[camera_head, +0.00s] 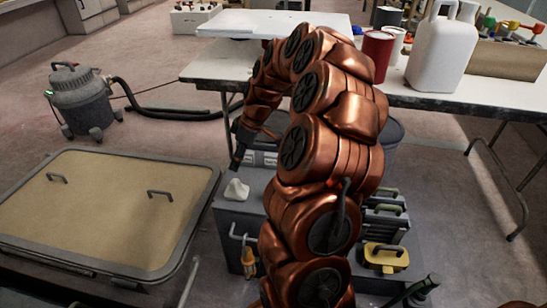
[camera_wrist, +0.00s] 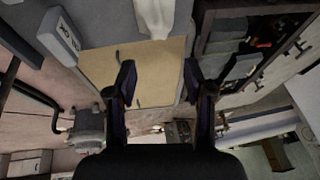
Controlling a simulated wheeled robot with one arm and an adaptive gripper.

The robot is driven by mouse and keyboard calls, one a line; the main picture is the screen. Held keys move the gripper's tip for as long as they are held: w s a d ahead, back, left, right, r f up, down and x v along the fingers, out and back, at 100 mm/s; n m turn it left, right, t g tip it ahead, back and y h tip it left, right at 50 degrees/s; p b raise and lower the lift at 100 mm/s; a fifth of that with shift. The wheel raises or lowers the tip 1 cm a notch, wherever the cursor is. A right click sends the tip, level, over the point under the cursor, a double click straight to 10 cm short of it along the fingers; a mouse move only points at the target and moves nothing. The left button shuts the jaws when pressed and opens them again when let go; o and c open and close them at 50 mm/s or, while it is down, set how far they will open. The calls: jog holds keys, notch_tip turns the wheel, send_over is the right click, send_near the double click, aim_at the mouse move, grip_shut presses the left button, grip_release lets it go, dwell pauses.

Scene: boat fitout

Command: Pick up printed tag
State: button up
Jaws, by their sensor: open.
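A white label with dark printed letters (camera_wrist: 68,28), which looks like the printed tag, shows at the upper left of the wrist view on a grey block. In the camera_head view small white labels (camera_head: 270,160) show on a grey bin behind my arm; I cannot tell which matches. My gripper (camera_wrist: 160,82) is open in the wrist view, with nothing between its fingers. The label is left of and apart from the fingers. In the camera_head view my gripper (camera_head: 238,155) points down beside the bin, partly hidden by my arm.
A crumpled white cloth (camera_head: 236,190) lies on the grey cabinet top (camera_head: 228,208). A framed tan hatch panel (camera_head: 95,210) lies at left. A vacuum (camera_head: 82,100) stands behind it. The white workbench (camera_head: 220,62) holds a red can (camera_head: 377,55) and a white jug (camera_head: 440,52).

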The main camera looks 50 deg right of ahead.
jog(key=t+h+p, duration=0.1)
send_over(270, 161)
jog(key=s+d, duration=0.2)
jog(key=d, duration=0.1)
notch_tip(270, 161, down, 5)
jog(key=shift+s+a+r, duration=0.1)
jog(key=shift+r, duration=0.05)
jog(key=shift+x, duration=1.15)
jog(key=shift+w+b+x, duration=0.25)
jog(key=shift+b+x, duration=0.15)
jog(key=shift+x, duration=0.9)
jog(key=shift+w+b+x, duration=0.2)
jog(key=shift+b+x, duration=0.2)
jog(key=shift+x, duration=0.95)
jog(key=shift+r+t, duration=0.2)
jog(key=shift+t, duration=0.1)
grip_shut()
